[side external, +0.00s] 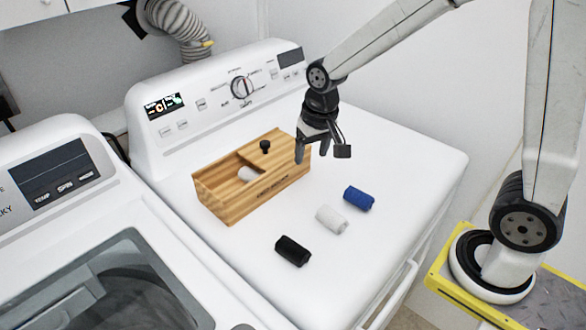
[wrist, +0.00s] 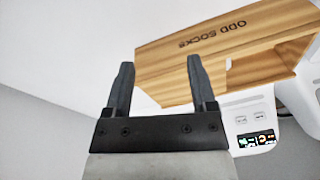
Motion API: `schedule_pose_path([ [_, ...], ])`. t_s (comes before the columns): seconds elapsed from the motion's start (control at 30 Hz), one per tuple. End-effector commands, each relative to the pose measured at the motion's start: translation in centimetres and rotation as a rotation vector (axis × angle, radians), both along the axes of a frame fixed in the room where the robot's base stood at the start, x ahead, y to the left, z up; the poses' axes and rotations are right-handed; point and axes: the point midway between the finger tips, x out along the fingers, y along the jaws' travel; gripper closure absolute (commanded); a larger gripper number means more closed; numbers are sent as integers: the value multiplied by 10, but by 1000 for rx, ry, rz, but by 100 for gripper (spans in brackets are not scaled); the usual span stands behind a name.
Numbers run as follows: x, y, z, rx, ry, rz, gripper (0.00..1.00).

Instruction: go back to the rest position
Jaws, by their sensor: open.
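My gripper (side external: 312,152) is open and empty, held above the dryer top next to the right end of the wooden box. In the wrist view its two fingers (wrist: 160,80) are apart with nothing between them. The wooden box (side external: 262,197) sits on the dryer top, and it also shows in the wrist view (wrist: 190,60) with the words "ODD SOCKS" on it. A white roll (side external: 247,174) lies inside the box. A black knob (side external: 265,146) stands on its wooden lid part (side external: 272,155).
A black roll (side external: 293,251), a white roll (side external: 331,219) and a blue roll (side external: 359,198) lie on the dryer top (side external: 400,160) in front of the box. The dryer's control panel (side external: 220,95) rises behind. A washer (side external: 60,220) stands at left. The dryer's right side is clear.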

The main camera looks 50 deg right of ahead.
Motion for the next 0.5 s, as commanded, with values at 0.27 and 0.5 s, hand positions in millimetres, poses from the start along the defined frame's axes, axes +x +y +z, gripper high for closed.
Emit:
schedule_pose_path([
  [0.27, -62, -7, -26, -35, -56, 191, 28],
  [0.5, -93, -10, -39, -58, -85, 290, 28],
])
